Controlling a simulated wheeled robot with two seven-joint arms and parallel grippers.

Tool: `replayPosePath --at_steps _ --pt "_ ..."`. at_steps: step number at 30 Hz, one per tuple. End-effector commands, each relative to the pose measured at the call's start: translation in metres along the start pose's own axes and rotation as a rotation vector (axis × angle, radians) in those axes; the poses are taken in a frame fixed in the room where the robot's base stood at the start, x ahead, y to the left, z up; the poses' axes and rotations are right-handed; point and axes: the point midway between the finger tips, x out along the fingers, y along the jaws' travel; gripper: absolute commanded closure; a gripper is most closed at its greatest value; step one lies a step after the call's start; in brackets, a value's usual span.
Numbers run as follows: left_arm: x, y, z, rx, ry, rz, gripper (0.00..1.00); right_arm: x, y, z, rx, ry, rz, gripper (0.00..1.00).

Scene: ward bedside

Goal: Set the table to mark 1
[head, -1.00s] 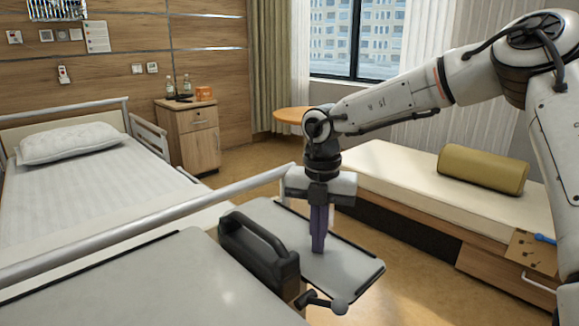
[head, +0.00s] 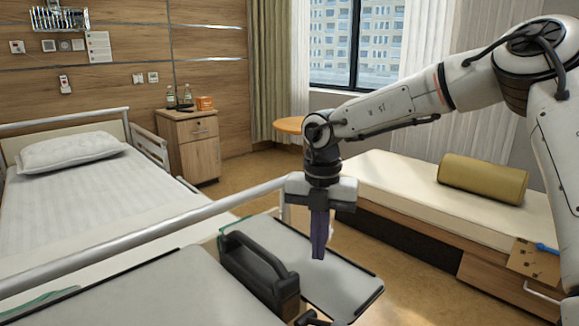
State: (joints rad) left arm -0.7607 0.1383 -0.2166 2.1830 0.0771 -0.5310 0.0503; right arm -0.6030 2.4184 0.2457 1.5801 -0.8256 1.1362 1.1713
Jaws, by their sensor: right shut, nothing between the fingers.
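The table has a large grey top (head: 150,290) at the lower left and a smaller grey leaf (head: 345,285) to its right. A dark box with a carrying handle (head: 262,265) stands between them. A dark knob or lever (head: 310,319) below it is cut by the bottom edge. My right gripper (head: 318,256) points down over the smaller leaf, shut and empty, right of the dark box. I cannot tell whether its tips touch the leaf. My left gripper is out of view. I cannot make out a mark 1.
A bed with a grey rail (head: 150,232) lies behind the table. A cream couch (head: 400,182) with an olive bolster (head: 483,179) is at right. A wooden bedside cabinet (head: 193,150) stands at the back. Thin green edges (head: 42,303) show beside the large top.

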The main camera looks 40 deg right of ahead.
Motion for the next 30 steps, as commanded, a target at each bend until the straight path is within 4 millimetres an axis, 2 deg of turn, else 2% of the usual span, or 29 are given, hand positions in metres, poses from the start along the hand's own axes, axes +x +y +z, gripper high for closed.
replayPosePath --at_steps 1,16,30 --pt "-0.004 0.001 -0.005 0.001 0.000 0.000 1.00 -0.009 0.000 0.000 0.000 -0.002 0.001 1.00" --pt "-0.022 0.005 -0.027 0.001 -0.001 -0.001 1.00 -0.059 0.000 0.001 -0.001 -0.003 0.002 1.00" --pt "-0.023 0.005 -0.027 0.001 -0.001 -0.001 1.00 -0.061 0.000 0.001 0.000 -0.002 0.002 1.00"
